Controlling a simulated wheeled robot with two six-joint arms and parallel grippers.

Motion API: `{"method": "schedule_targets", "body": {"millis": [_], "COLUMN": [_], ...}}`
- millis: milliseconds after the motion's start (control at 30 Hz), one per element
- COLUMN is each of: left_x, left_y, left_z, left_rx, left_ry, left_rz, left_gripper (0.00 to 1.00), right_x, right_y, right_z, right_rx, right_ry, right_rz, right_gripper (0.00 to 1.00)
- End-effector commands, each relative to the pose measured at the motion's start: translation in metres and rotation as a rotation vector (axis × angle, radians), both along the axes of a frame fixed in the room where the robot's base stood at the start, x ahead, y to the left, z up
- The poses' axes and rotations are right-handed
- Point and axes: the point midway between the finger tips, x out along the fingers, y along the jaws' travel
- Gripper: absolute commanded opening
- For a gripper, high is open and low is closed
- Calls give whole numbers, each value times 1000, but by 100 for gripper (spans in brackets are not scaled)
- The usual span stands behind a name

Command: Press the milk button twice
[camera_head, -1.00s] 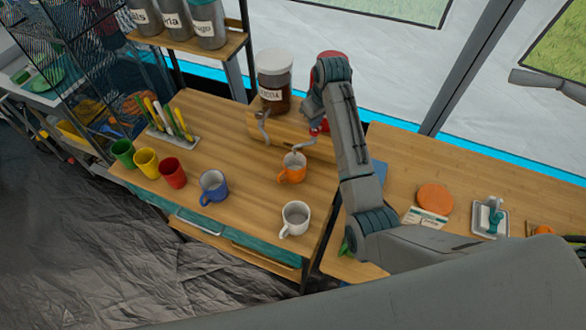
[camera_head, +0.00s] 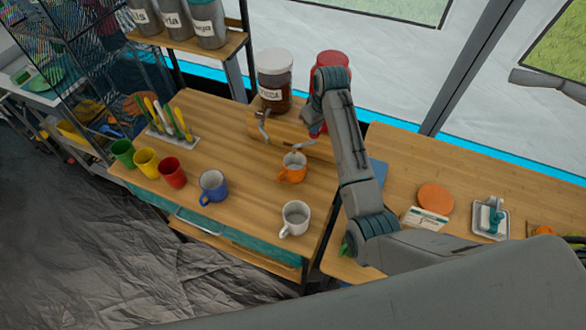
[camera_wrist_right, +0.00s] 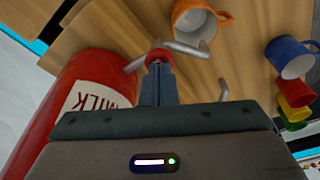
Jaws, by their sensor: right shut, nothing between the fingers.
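The red milk canister (camera_head: 331,62) stands at the back of the wooden counter in the head view, mostly hidden behind my right arm. In the right wrist view its red body and MILK label (camera_wrist_right: 95,98) fill the left side. My right gripper (camera_wrist_right: 157,72) is shut and empty, pointing at the dispenser. A small red round piece (camera_wrist_right: 158,54), which looks like the milk button, shows right at its fingertips; I cannot tell whether they touch. A bent metal spout (camera_wrist_right: 136,64) is beside it. The orange mug (camera_head: 291,170) stands upright near the spout. My left gripper is out of view.
The cocoa jar (camera_head: 274,80) stands left of the milk canister. White (camera_head: 295,217) and blue (camera_head: 212,186) mugs stand in front, with red (camera_head: 172,173), yellow (camera_head: 146,162) and green (camera_head: 122,152) cups to the left. The middle of the counter is clear.

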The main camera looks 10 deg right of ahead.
Motion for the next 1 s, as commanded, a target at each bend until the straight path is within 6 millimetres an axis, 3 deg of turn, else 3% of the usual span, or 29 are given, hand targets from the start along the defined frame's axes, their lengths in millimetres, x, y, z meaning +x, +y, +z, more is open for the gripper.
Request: {"method": "schedule_targets", "body": {"millis": [167,600,1000], "left_x": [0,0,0], "left_y": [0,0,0], "left_z": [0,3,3], "left_rx": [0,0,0], "left_ry": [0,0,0], "left_rz": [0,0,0], "left_gripper": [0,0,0], "right_x": [-2,-1,-1], "right_y": [0,0,0], "right_z": [0,25,27], "right_rx": [0,0,0], "right_ry": [7,4,3], "right_rz": [1,0,0], "right_gripper": [0,0,0]}}
